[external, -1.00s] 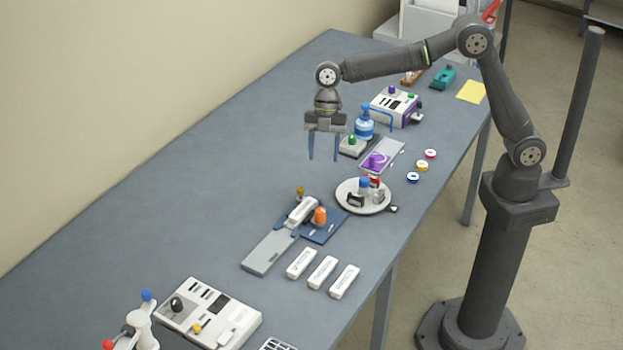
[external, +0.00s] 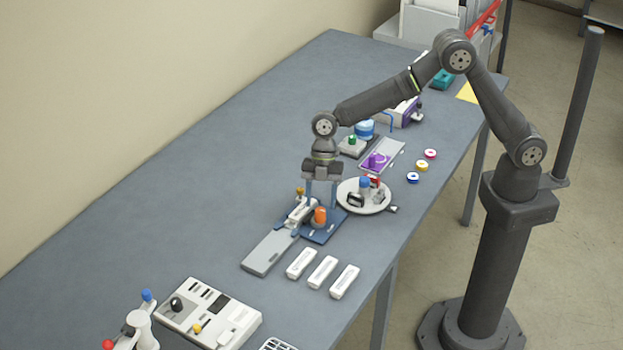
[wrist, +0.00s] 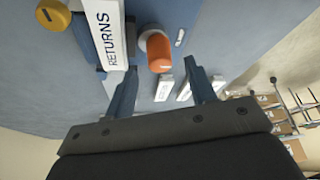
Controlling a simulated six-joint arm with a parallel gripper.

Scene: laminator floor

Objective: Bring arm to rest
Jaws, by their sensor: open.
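My gripper (external: 321,194) is open and points down over the blue fixture (external: 325,229) on the grey bench. Its fingers (wrist: 165,95) are spread with nothing visible between them in the wrist view. A white block marked RETURNS (wrist: 103,40) lies in the fixture, and it also shows in the external view (external: 299,212). An orange knob (external: 320,216) stands beside the block; in the wrist view the orange knob (wrist: 158,52) appears just past the fingers. A yellow-brown knob (wrist: 53,14) is at the upper left there. I cannot tell the exact height of the fingertips above the fixture.
A round white tray (external: 346,203) with small parts is just right of the gripper. Several white label blocks (external: 322,271) lie toward the front edge. A white panel (external: 232,322) is at the near left. The bench's left side (external: 180,190) is clear.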

